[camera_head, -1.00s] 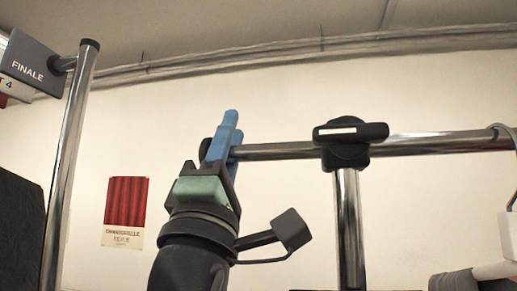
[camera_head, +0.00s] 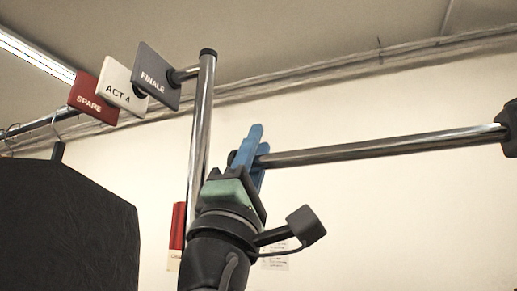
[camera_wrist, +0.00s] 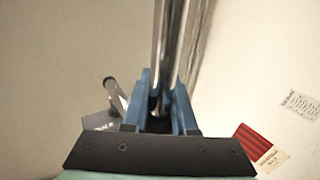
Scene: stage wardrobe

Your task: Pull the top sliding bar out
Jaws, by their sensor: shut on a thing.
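The top sliding bar (camera_head: 380,149) is a chrome tube running across the head view to a black clamp (camera_head: 509,127) at the right edge. My gripper (camera_head: 254,150) has blue fingers and is shut on the bar's left end, which shows a dark end cap. A long stretch of bar shows between my gripper and the clamp. In the wrist view the bar (camera_wrist: 172,40) runs away upward from between the blue fingers (camera_wrist: 160,100). The fingers hide part of the bar's end.
An upright chrome pole (camera_head: 201,110) stands close left of my gripper. Signs FINALE (camera_head: 158,76), ACT 4 (camera_head: 120,86) and SPARE (camera_head: 88,98) hang left of it. A black garment (camera_head: 65,225) fills the lower left.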

